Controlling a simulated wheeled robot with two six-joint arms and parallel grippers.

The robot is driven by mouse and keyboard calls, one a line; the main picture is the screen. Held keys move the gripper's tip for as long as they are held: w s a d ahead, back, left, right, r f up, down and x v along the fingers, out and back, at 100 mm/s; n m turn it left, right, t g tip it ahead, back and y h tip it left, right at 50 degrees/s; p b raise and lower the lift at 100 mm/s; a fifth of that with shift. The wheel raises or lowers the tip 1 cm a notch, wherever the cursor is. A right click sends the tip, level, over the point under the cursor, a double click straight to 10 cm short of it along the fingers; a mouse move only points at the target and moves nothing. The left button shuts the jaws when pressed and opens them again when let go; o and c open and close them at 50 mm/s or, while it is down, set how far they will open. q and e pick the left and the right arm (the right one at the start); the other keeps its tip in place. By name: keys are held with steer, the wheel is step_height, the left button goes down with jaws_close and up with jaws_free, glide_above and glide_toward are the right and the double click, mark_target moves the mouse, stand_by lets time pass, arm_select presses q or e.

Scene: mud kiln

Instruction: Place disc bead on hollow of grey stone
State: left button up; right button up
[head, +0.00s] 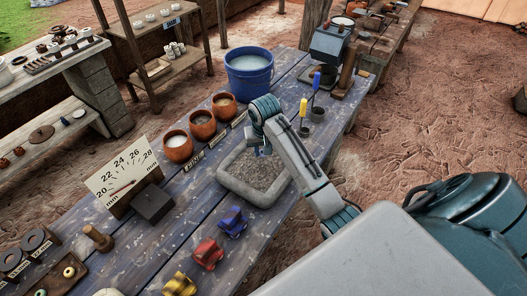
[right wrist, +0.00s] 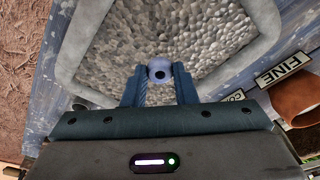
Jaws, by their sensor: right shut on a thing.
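The grey stone (head: 228,184) is a squarish block with a raised smooth rim and a wide, rough, pebbly hollow. It lies on the blue plank table and fills much of the right wrist view (right wrist: 75,45). My right gripper (head: 262,151) is over the far part of the hollow. In the right wrist view its blue fingers (right wrist: 160,88) are shut on a pale blue bead (right wrist: 159,72) with a dark hole, seen face-on against the hollow. I cannot tell whether the bead touches the stone. My left gripper is not in view.
Three orange pots (head: 178,146) and a blue bucket (head: 249,72) stand behind the stone. Blue, red and yellow small objects (head: 207,253) stand in front. A dial board (head: 122,180) and a bead tray (head: 62,276) are at left. Tools in small cups (head: 303,130) stand right.

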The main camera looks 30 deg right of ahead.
steer(key=shift+w+d, duration=0.2)
steer(key=shift+d, duration=0.05)
steer(key=f, duration=0.1)
steer(key=f+p, duration=0.1)
steer(key=shift+w+d+f+p, duration=0.25)
steer(key=shift+w+f+p, duration=0.05)
steer(key=shift+f+p, duration=0.1)
steer(key=shift+f, duration=0.45)
steer(key=shift+f, duration=0.1)
steer(key=o, duration=1)
steer(key=shift+c, duration=0.2)
